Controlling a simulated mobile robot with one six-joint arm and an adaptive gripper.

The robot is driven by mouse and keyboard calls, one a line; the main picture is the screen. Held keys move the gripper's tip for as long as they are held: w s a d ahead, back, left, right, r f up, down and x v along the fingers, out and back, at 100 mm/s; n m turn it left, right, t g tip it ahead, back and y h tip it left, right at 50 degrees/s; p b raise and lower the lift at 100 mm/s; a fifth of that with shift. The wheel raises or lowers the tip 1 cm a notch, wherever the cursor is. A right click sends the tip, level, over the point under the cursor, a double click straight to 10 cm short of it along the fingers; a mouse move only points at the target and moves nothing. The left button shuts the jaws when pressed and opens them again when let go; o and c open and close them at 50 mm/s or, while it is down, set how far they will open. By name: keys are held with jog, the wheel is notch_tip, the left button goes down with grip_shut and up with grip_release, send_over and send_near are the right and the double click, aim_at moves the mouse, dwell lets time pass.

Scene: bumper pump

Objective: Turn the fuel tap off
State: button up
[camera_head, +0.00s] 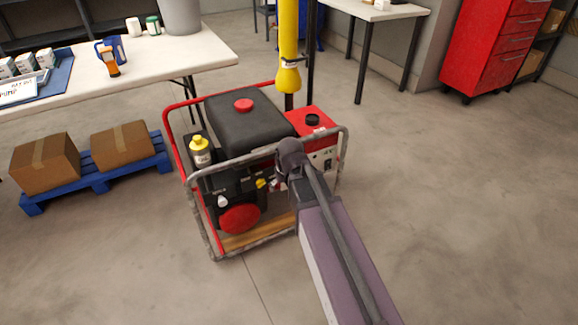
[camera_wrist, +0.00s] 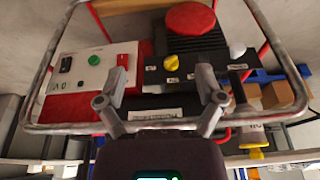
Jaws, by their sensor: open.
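The pump unit (camera_head: 250,110) stands on the floor in a red and grey tube frame. In the wrist view, which looks upside down, its black engine panel (camera_wrist: 205,60) carries a yellow knob (camera_wrist: 171,62) and a white knob (camera_wrist: 237,49) near small labels too small to read. The yellow knob also shows in the head view (camera_head: 262,184); I cannot tell for certain which control is the fuel tap. My gripper (camera_wrist: 161,75) is open and empty in front of the panel. The yellow knob appears between its fingertips, with no visible contact. In the head view my arm partly hides the white control panel.
The frame's grey tube (camera_wrist: 45,70) crosses close around my gripper. A yellow-capped bottle (camera_head: 200,150) stands on the unit. A yellow column (camera_head: 289,45) rises behind it. A white table (camera_head: 190,60) and boxes on a blue pallet (camera_head: 100,175) are left. Floor at right is clear.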

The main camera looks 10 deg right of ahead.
jog(key=p+v, duration=0.8)
jog(key=v, duration=0.1)
jog(key=shift+s+d+m+g, duration=0.3)
jog(key=shift+s+d+g, duration=0.05)
jog(key=shift+g, duration=0.05)
jog(key=shift+f, duration=0.15)
jog(key=c, duration=0.3)
jog(key=shift+s+d, duration=0.1)
jog(key=shift+s, duration=0.2)
jog(key=c, duration=0.3)
jog(key=s, duration=0.1)
jog(key=s+d, duration=0.1)
jog(key=s, duration=0.1)
jog(key=shift+d+f+m+g, duration=0.1)
jog(key=shift+f+m+g, duration=0.05)
jog(key=shift+m+g, duration=0.2)
grip_shut()
jog(key=shift+m+g+h, duration=0.4)
jog(key=shift+m+g, duration=0.05)
jog(key=shift+g, duration=0.3)
jog(key=s, duration=0.1)
jog(key=s+d, duration=0.1)
jog(key=s, duration=0.2)
jog(key=shift+s+d, duration=0.35)
jog(key=shift+s, duration=0.1)
